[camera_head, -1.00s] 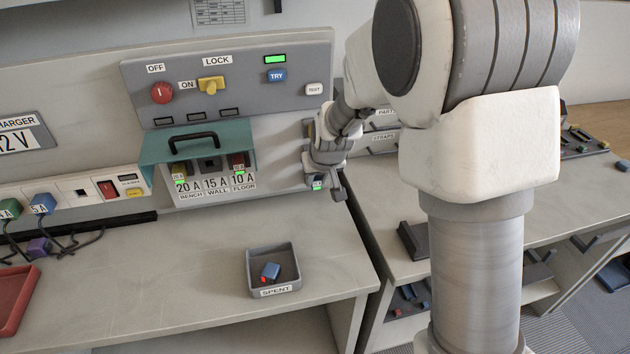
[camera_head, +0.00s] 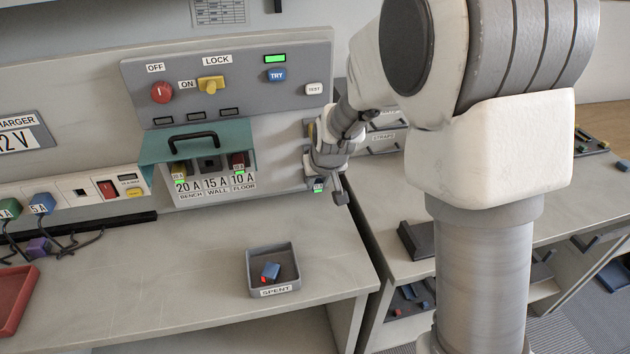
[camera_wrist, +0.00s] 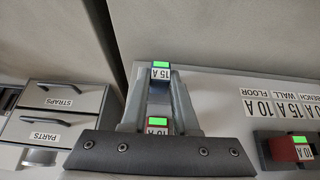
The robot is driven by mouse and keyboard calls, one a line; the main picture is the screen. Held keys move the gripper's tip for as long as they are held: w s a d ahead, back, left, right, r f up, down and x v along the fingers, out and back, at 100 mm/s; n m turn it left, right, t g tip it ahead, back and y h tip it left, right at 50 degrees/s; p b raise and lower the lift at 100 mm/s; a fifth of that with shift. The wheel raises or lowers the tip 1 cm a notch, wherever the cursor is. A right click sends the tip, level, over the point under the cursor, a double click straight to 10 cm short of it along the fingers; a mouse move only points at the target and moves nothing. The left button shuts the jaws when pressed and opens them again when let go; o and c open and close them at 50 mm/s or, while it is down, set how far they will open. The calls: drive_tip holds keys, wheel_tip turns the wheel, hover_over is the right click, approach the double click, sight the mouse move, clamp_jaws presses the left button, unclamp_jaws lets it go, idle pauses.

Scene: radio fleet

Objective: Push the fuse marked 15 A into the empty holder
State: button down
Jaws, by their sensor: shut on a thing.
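In the wrist view, the fuse marked 15 A (camera_wrist: 160,76), with a green patch, sits between the fingertips of my gripper (camera_wrist: 160,88), which is shut on it. In the head view my gripper (camera_head: 319,186) is beside the panel's right edge, low and right of the holders; a small green patch shows there. The empty holder (camera_head: 209,164) is the dark middle slot above the 15 A WALL label. It lies between the 20 A BENCH fuse (camera_head: 179,171) and the red 10 A FLOOR fuse (camera_head: 238,161). The empty holder is outside the wrist view.
A raised teal cover (camera_head: 160,147) with a black handle juts out above the holders. A red fuse marked 10 A (camera_wrist: 157,124) shows between my fingers, nearer the palm. A SPENT tray (camera_head: 293,284) holding a blue piece stands on the bench. Drawers (camera_wrist: 48,120) are close left.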

drive_tip(key=shift+s+d, duration=0.15)
drive_tip(key=shift+s, duration=0.65)
idle(0.5)
drive_tip(key=shift+s+d, duration=0.2)
drive_tip(key=shift+s, duration=0.65)
drive_tip(key=shift+s+d, duration=0.15)
drive_tip(key=shift+s, duration=0.65)
idle(0.7)
